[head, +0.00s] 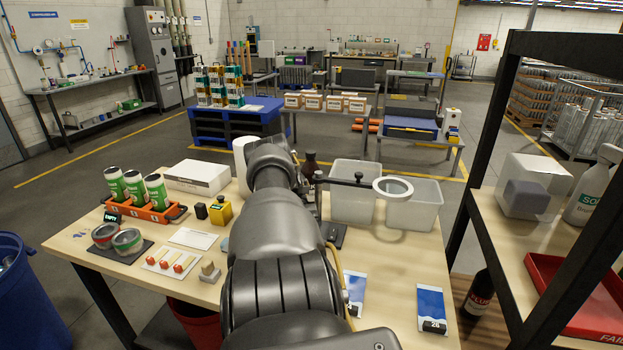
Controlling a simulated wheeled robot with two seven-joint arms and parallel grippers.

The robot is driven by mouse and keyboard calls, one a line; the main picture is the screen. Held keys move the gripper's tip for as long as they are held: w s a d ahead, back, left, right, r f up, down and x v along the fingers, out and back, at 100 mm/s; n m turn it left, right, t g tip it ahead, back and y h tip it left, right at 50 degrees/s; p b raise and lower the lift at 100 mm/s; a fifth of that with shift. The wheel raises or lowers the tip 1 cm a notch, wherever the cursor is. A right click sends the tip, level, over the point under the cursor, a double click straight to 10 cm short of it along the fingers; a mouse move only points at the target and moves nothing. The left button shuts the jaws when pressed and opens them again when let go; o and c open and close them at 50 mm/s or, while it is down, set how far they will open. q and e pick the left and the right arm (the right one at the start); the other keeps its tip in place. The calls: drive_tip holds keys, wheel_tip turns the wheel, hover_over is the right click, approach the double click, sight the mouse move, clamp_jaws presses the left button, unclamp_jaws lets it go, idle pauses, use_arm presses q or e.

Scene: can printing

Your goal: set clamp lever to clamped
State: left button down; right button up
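One of my arms (285,240) reaches from the bottom middle across the table, and its wrist end (267,155) hides what is behind it. I cannot tell for sure which arm it is. Its gripper fingers do not show, and no other gripper is in view. I cannot make out the clamp lever for certain, and the arm may hide it. A dark fixture base (333,235) shows just right of the arm. A black bar with a small knob (359,177) runs right from there to a round ring (393,187) above the bins.
Two clear bins (352,205) (418,212) stand at the table's back right. Left are an orange can rack (160,213) with green cans, a yellow block (221,210), a white box (197,176) and two round tins (127,240). A dark shelf frame (490,130) rises at right.

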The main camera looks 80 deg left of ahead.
idle(0.4)
use_arm(q)
drive_tip(key=c, duration=1.2)
unclamp_jaws()
wheel_tip(320, 180, up, 4)
drive_tip(key=shift+d+f, duration=0.1)
drive_tip(key=shift+f, duration=0.05)
drive_tip(key=s+d+r+b, duration=0.3)
drive_tip(key=d+r, duration=0.6)
drive_tip(key=d, duration=0.4)
drive_tip(key=shift+d+r+b, duration=0.15)
drive_tip(key=shift+d+b, duration=0.1)
drive_tip(key=shift+b, duration=0.3)
